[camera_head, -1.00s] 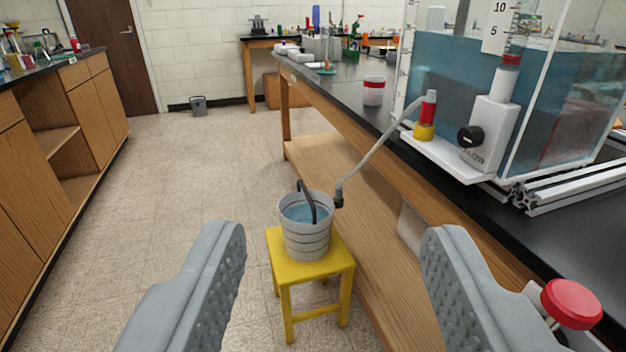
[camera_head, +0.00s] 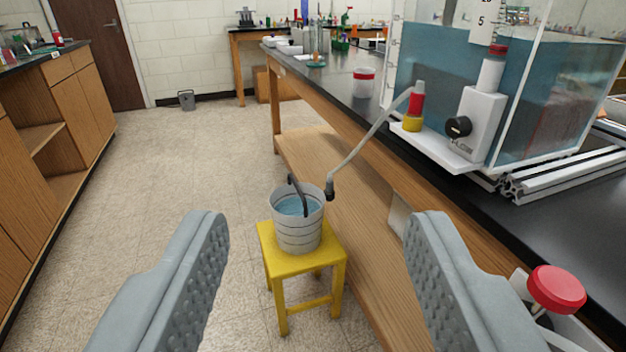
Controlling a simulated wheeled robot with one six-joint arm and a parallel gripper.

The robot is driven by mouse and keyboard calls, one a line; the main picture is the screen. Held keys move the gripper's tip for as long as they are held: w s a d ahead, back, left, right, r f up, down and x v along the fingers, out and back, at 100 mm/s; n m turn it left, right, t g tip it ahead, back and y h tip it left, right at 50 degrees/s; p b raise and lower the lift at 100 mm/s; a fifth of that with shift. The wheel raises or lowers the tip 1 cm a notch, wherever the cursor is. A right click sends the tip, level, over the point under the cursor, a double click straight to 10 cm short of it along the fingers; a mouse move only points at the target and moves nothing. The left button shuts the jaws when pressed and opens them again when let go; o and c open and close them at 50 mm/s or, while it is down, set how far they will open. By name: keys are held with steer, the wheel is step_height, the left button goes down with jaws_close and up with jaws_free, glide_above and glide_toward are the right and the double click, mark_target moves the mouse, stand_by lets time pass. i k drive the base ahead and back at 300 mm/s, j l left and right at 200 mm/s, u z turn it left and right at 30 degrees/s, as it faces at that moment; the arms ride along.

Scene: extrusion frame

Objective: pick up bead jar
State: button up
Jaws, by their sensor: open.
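My gripper (camera_head: 316,225) is open and empty. Its two grey ridged fingers show at the lower left and lower right. The jar is farther off and higher in the picture, between the fingers' directions, touching neither.
A water tank (camera_head: 440,85) with a valve and hose stands on the bench (camera_head: 440,190). A grey bucket (camera_head: 298,232) of water sits on a yellow stool (camera_head: 290,264). A red knob (camera_head: 557,289) is near the right finger. Open floor (camera_head: 180,160) lies left.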

mark_target(363, 77)
steer(key=i+j, duration=0.75)
steer(key=i, duration=0.3)
steer(key=i+j+u, duration=0.1)
steer(key=i+j, duration=0.6)
steer(key=i, duration=0.35)
